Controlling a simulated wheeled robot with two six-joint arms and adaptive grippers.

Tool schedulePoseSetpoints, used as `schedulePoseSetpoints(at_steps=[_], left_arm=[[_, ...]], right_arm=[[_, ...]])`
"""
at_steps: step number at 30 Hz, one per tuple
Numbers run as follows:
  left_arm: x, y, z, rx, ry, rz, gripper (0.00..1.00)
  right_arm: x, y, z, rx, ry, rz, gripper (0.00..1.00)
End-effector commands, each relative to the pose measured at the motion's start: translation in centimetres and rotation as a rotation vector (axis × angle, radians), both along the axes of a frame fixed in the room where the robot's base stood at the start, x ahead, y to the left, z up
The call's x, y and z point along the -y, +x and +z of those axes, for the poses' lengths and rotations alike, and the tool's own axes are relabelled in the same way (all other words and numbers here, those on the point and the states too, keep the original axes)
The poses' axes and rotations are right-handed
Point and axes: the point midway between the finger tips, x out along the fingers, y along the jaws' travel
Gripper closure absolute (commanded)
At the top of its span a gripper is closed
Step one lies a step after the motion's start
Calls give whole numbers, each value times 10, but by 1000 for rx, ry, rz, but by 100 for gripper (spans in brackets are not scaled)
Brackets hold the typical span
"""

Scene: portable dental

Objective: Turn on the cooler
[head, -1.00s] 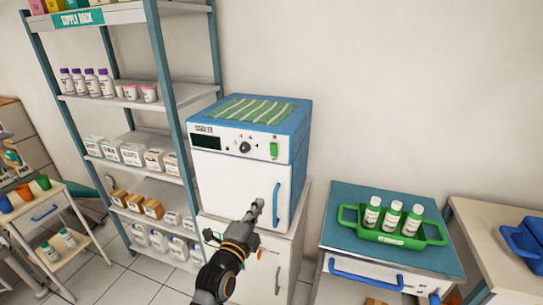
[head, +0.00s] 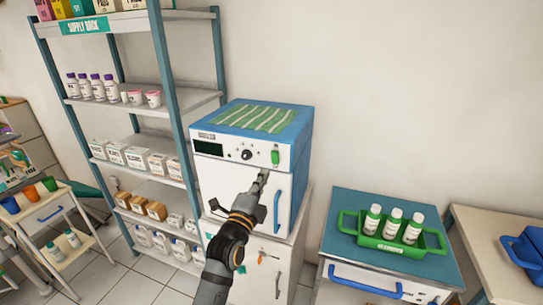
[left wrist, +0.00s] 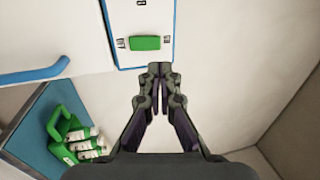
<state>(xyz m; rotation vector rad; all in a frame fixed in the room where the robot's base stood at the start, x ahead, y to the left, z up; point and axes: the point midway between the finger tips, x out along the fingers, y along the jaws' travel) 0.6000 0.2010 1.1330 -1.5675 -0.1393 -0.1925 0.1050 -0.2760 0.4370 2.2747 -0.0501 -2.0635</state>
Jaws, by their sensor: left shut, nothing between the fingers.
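The cooler (head: 232,190) is a white box with a blue top and side, standing on a white cabinet. Its front panel has a dark display, a black knob (head: 246,155) and a green switch (head: 275,157) at the right. The green switch (left wrist: 146,43) also shows in the left wrist view, just beyond the fingertips. My left gripper (head: 264,174) is shut and empty, in front of the cooler door just below the switch. In the left wrist view its fingertips (left wrist: 160,70) are together, pointing at the panel's lower edge. My right gripper is not in view.
A supply rack (head: 172,115) with bottles and boxes stands left of the cooler. A blue-topped cart (head: 343,262) at the right holds a green tray (head: 436,238) with three bottles. The cooler's blue door handle (head: 277,211) sticks out near my gripper.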

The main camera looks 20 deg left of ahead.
Motion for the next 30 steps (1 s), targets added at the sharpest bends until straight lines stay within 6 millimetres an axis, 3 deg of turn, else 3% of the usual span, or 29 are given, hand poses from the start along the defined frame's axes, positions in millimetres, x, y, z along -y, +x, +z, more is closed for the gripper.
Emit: schedulePoseSetpoints(at_steps=[6, 12, 25, 30], left_arm=[[2, 44, 14, -1, 0, 0, 100], [2, 67, 17, -1, -1, 0, 100], [2, 73, 15, -1, -1, 0, 100], [3, 77, 28, -46, 2, -1, 100]], right_arm=[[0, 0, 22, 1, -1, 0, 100], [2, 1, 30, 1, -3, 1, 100], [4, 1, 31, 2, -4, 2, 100], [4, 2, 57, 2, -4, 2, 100]])
